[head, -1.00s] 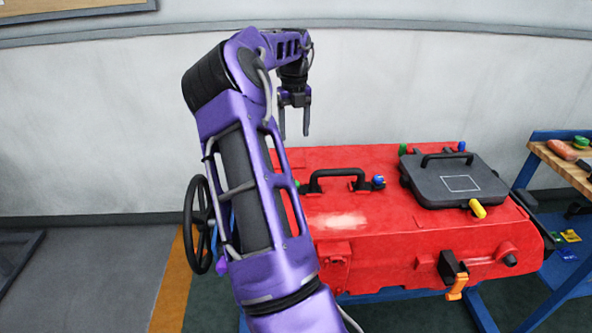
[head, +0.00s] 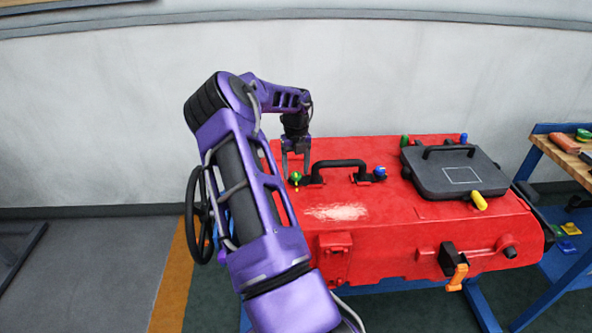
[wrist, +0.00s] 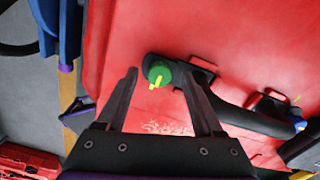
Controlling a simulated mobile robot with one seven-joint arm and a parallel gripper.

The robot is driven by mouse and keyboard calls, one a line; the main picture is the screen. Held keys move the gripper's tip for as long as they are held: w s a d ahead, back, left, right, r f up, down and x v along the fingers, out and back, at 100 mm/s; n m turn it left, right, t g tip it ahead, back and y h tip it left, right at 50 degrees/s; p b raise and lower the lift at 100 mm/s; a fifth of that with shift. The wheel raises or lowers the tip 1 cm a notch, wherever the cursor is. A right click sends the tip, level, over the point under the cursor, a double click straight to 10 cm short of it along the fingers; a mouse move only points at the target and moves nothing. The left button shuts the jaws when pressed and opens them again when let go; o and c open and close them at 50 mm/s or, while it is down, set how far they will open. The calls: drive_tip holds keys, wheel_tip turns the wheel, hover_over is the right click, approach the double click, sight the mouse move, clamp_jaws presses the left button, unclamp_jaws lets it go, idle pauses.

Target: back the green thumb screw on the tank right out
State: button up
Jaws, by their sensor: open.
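The green thumb screw (head: 295,177) stands at the left end of the black handle on the red tank (head: 390,225). In the wrist view the green screw (wrist: 158,70) carries a yellow mark and shows between the fingertips, with a gap to each side. My gripper (head: 296,168) is open and empty, pointing down at this screw. In the wrist view its fingertips (wrist: 158,76) lie either side of the screw. I cannot tell their exact height over it. A second green knob (head: 405,141) is at the back left corner of the dark lid.
The black handle (head: 340,165) rises just right of the screw, with a blue knob (head: 380,172) at its right end. The dark lid (head: 455,178) has a yellow knob (head: 479,201) in front. A black handwheel (head: 199,215) is left of my arm.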

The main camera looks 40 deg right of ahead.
drive_tip(key=shift+f, duration=0.25)
clamp_jaws()
